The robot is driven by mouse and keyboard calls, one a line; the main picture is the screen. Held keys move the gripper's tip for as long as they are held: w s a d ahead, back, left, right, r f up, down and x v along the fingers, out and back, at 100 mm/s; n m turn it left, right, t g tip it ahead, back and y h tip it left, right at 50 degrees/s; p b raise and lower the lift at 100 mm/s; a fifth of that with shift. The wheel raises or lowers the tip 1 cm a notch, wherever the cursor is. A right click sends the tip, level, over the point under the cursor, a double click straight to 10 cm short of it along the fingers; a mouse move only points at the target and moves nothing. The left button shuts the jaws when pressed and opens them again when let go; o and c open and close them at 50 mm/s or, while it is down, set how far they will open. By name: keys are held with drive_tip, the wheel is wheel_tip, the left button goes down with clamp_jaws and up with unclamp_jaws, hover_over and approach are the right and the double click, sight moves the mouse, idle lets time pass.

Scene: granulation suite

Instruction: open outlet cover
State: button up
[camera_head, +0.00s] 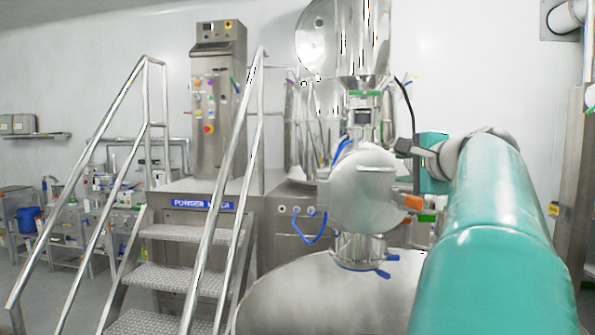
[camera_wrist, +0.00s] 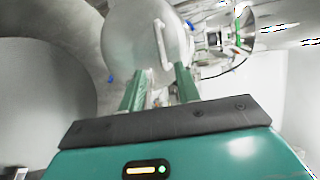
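The outlet cover, a round shiny steel disc (camera_head: 365,190), stands upright on the machine's outlet, right of centre in the head view. It looks closed. In the wrist view the cover (camera_wrist: 130,35) fills the upper middle, with a pale bar handle (camera_wrist: 162,45) on its face. My gripper (camera_wrist: 160,72) is open, its two green fingers apart with nothing between them that I can make out. The handle's lower end lines up with the gap between the fingertips; I cannot tell how far beyond them it is. In the head view my fingers are not clear.
A large rounded steel vessel (camera_head: 325,295) lies below the cover. Metal stairs with handrails (camera_head: 180,233) stand to the left, before a steel control column (camera_head: 217,100). Blue clamp levers (camera_head: 382,273) and an orange-tipped lever (camera_head: 412,202) stick out near the cover.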

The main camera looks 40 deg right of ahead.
sight(379, 170)
drive_tip(key=x, duration=1.1)
drive_tip(key=shift+w+d, duration=0.1)
drive_tip(key=shift+w, duration=0.2)
drive_tip(key=shift+c, duration=0.2)
clamp_jaws()
